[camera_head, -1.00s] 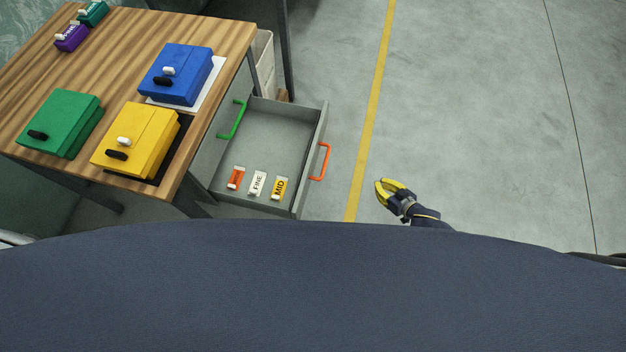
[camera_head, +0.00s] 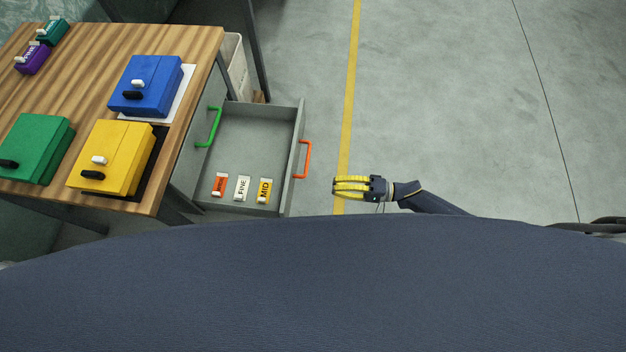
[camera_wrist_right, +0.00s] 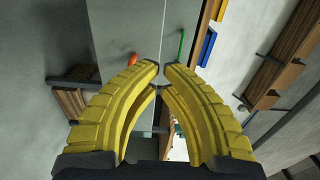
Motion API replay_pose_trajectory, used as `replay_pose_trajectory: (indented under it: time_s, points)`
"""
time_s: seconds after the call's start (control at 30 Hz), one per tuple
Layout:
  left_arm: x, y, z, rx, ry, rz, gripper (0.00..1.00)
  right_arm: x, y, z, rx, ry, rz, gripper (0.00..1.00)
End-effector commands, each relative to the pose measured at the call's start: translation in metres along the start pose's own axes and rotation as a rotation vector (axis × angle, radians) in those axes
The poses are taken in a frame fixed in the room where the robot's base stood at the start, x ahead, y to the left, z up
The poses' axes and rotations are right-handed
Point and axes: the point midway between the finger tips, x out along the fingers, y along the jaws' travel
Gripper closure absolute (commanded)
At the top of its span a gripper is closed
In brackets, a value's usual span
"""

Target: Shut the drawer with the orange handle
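The grey drawer (camera_head: 297,150) stands pulled out from under the wooden table. Its orange handle (camera_head: 307,160) is on the outer front, facing right, and part of it also shows in the right wrist view (camera_wrist_right: 132,60). Inside lie small orange, white and yellow labelled items (camera_head: 242,188). My right gripper (camera_head: 334,187) has yellow fingers, with the tips brought nearly together and nothing between them. It is to the right of the drawer front and slightly nearer to me than the handle, apart from both. My left gripper is not in view.
A green handle (camera_head: 214,128) is on the cabinet side at the drawer's inner end. The table (camera_head: 100,85) carries blue, yellow and green boxes. A pale bin (camera_head: 237,68) stands behind the drawer. Open floor with a yellow line (camera_head: 350,90) lies to the right.

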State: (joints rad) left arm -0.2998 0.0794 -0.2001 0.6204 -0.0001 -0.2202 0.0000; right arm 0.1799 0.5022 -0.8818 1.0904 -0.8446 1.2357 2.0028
Motion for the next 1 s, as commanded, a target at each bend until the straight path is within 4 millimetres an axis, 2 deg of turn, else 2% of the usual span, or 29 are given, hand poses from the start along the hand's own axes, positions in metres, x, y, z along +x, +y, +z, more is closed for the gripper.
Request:
replay_pose_trajectory:
  time_s: [0.17, 0.6, 0.8, 1.0]
  points:
    - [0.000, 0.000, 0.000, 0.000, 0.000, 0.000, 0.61, 0.023, -0.001, 0.000, 0.000, 0.001, -0.004, 1.00]
    - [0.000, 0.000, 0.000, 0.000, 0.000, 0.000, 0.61, 0.098, 0.000, -0.001, -0.002, 0.002, -0.001, 1.00]
    - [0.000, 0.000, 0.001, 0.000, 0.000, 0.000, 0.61, 0.121, 0.000, -0.001, -0.002, 0.002, -0.001, 1.00]
    - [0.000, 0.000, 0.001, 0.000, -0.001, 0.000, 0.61, 0.132, 0.000, -0.001, -0.001, 0.003, 0.001, 1.00]
